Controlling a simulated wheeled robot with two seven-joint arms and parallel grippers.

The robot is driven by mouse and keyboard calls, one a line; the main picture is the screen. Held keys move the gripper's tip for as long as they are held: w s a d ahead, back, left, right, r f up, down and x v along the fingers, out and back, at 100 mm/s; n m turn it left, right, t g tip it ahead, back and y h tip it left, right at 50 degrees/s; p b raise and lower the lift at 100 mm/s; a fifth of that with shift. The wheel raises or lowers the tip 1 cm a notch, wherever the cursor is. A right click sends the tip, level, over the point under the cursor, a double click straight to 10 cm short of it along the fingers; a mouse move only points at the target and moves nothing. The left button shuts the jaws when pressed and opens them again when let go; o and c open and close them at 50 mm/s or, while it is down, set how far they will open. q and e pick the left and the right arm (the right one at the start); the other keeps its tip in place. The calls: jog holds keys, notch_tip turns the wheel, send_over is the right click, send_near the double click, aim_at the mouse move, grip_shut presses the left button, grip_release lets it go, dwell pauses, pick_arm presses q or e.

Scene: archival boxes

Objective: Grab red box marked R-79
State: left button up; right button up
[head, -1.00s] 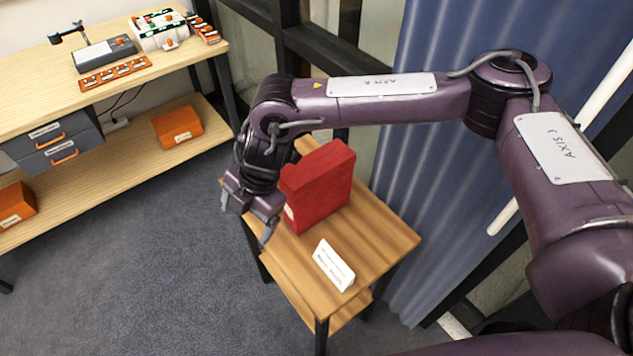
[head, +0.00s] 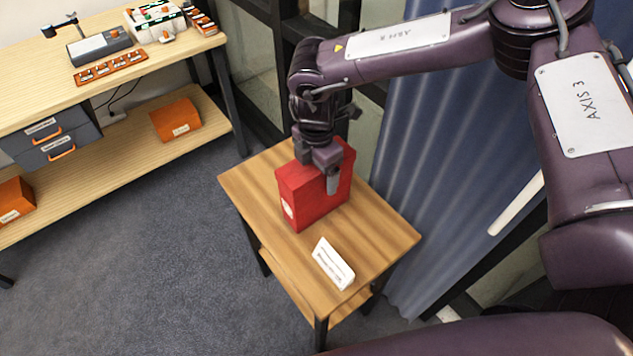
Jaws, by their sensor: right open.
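The red box (head: 299,199) stands upright on the small wooden side table (head: 385,232). A pale label shows on its narrow left end, too small to read. My right gripper (head: 326,180) is over the top of the box, pointing down, and its open jaws appear to straddle it. One finger shows in front of the box's near face; the other finger is hidden. Whether the fingers touch the box cannot be told. My left gripper is not in view.
A white card (head: 333,264) stands near the table's front edge. A wooden workbench (head: 40,75) at the left holds a grey device and small trays. Orange boxes (head: 176,120) lie on its lower shelf. A blue curtain (head: 440,150) hangs close behind the table.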

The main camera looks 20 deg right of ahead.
jog(key=shift+f, duration=0.5)
jog(key=c, duration=1.8)
jog(key=shift+o, duration=0.2)
jog(key=shift+r, duration=0.15)
